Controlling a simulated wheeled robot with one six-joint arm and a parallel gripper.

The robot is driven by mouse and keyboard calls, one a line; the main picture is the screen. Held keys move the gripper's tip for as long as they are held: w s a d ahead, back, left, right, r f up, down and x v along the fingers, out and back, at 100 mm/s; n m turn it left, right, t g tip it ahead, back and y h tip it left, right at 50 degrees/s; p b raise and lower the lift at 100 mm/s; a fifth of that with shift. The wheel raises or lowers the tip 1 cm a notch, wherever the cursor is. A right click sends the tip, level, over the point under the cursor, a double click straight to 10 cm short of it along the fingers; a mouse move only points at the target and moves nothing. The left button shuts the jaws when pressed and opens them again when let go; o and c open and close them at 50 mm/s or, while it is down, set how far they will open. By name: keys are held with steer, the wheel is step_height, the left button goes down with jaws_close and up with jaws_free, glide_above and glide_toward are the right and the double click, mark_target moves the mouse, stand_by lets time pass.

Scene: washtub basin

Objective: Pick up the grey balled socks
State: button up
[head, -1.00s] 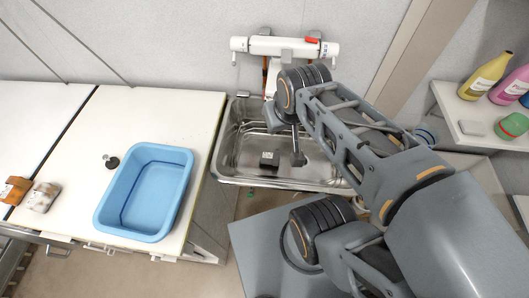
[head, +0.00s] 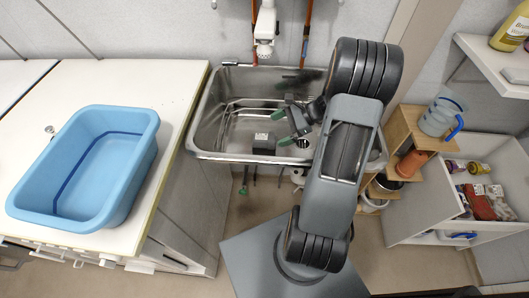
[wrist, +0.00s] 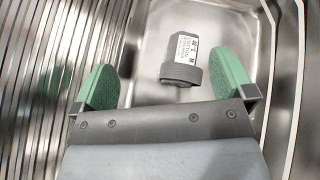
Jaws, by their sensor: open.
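The grey balled socks (head: 263,143) lie on the floor of the metal sink basin (head: 205,128), near its front. In the wrist view the socks (wrist: 181,74) show a dark grey band and a pale printed label. My gripper (head: 288,127) is over the basin, to the right of the socks in the head view. Its green fingers are apart, with nothing between them. In the wrist view my gripper (wrist: 168,80) has the socks ahead, nearer its right finger, and no contact shows.
The sink's rim and walls surround the socks. A blue tub (head: 70,218) stands on the white counter (head: 180,100) at left. At right are a wooden shelf (head: 405,120) with a blue-handled jug (head: 437,117) and an open drawer (head: 425,215) of packages.

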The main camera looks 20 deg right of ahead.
mark_target(270, 140)
steer(key=d+f+m, duration=0.1)
steer(key=f, duration=0.1)
steer(key=d+f+m+t+b, duration=0.1)
steer(key=f, duration=0.1)
steer(key=w+d+f+m+t+b, duration=0.1)
steer(key=d+f, duration=0.1)
steer(key=f, duration=0.1)
steer(key=shift+m+y, duration=0.4)
steer(key=shift+f+t, duration=0.3)
steer(key=shift+f, duration=0.1)
steer(key=shift+w+a+f+b, duration=0.2)
steer(key=shift+w+a+b, duration=0.05)
steer(key=shift+b, duration=0.05)
steer(key=shift+b+x, duration=0.55)
steer(key=shift+x, duration=2.6)
